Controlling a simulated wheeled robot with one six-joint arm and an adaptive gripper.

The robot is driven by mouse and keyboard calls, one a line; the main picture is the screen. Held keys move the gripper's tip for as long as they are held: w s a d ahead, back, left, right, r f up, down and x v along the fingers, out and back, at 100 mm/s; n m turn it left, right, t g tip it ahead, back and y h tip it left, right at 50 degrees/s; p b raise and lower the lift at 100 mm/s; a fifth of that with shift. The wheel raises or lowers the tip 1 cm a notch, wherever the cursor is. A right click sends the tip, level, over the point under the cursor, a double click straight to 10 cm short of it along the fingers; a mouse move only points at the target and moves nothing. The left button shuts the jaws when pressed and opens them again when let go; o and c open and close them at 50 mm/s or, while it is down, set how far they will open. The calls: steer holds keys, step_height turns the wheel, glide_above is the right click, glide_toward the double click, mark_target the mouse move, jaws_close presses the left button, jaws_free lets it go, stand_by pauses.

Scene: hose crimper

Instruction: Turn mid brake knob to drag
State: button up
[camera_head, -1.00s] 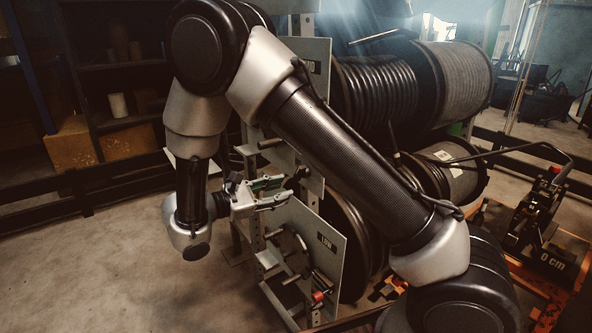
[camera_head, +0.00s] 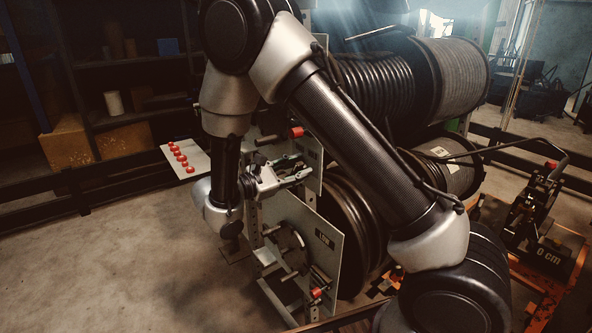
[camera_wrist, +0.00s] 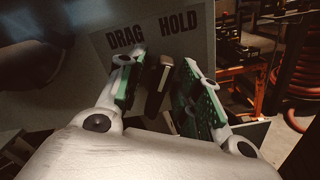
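My gripper (camera_head: 293,172) is at the mid reel's plate (camera_head: 308,150), left of the reels in the head view. In the wrist view my gripper (camera_wrist: 164,57) is open, with green-padded fingers apart. Between the fingers is the dark mid brake knob (camera_wrist: 155,92) with a tan tip beside it. Gaps show on both sides of the knob. The plate behind it reads DRAG (camera_wrist: 125,37) at left and HOLD (camera_wrist: 180,26) at right. The knob stands below and between the two words; its exact setting I cannot tell. In the head view my arm and gripper hide the knob.
The LOW plate (camera_head: 310,262) with its own handles is just below my gripper. A red-ended handle (camera_head: 296,132) sticks out above it. A pale panel with red buttons (camera_head: 190,153) stands to the left. Large hose reels (camera_head: 375,88) are behind my arm. Open floor lies at left.

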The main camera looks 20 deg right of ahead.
steer(key=c, duration=0.7)
steer(key=shift+n, duration=0.3)
steer(key=n, duration=0.5)
steer(key=shift+w, duration=0.2)
steer(key=n, duration=0.6)
steer(key=shift+w+a, duration=0.1)
steer(key=shift+w, duration=0.1)
steer(key=o, duration=0.7)
